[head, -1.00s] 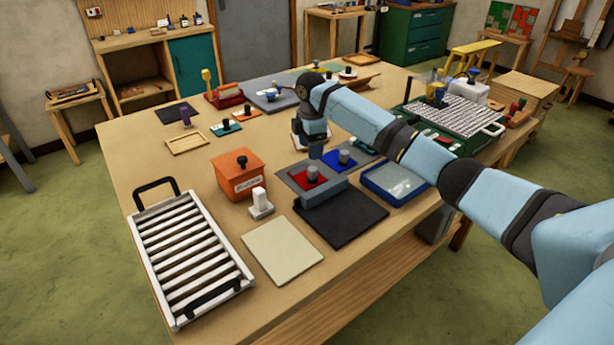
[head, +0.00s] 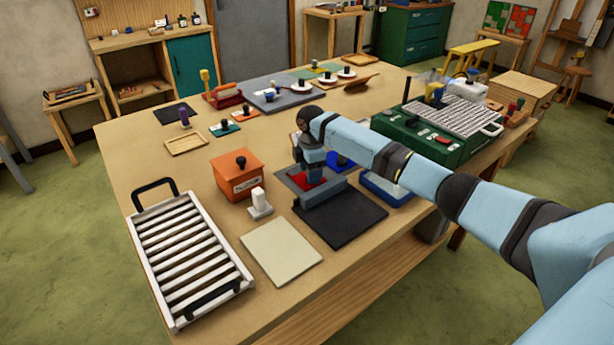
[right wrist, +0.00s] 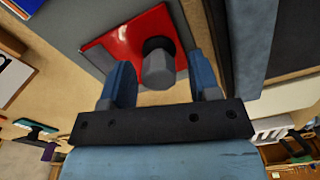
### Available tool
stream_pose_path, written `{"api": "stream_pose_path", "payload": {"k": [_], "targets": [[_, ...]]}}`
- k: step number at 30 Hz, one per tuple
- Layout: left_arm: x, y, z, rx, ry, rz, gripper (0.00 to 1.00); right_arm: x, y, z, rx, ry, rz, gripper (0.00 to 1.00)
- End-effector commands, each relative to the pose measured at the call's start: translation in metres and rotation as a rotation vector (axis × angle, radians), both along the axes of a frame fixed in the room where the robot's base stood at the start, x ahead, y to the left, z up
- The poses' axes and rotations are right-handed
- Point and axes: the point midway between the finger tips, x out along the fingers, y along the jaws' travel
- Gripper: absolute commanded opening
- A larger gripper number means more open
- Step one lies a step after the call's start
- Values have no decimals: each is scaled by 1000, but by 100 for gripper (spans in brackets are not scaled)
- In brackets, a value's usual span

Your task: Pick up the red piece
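The red piece (head: 303,182) lies on a grey plate (head: 287,178) near the front of the table. It is a flat red tile with a grey-topped, dark-based knob, and it also shows in the right wrist view (right wrist: 118,42). My right gripper (right wrist: 160,78) is open, with one blue finger on each side of the knob and gaps between. In the head view my right gripper (head: 314,178) is over the red piece and hides its knob. My left gripper is not in view.
A blue piece (head: 343,160) sits just behind, partly hidden by my arm. A slate-blue bar (head: 322,195) and black mat (head: 345,218) lie in front. An orange box (head: 235,180) and white block (head: 260,207) stand to the left. The green machine (head: 440,140) is at right.

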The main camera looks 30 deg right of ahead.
Motion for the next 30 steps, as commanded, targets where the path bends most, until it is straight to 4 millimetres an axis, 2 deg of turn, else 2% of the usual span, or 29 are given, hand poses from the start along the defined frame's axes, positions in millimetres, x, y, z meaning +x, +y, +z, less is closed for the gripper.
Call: {"api": "stream_pose_path", "payload": {"k": [1,5,6,14,20,26,30], "targets": [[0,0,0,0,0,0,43,0,0,0,0,0,0,44],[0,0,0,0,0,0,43,0,0,0,0,0,0,14],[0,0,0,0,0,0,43,0,0,0,0,0,0,12],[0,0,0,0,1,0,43,0,0,1,1,-1,0,12],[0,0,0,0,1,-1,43,1,0,13,1,-2,0,12],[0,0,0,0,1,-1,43,1,0,50,2,-5,-1,12],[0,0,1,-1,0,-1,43,1,0,87,1,-6,0,12]]}}
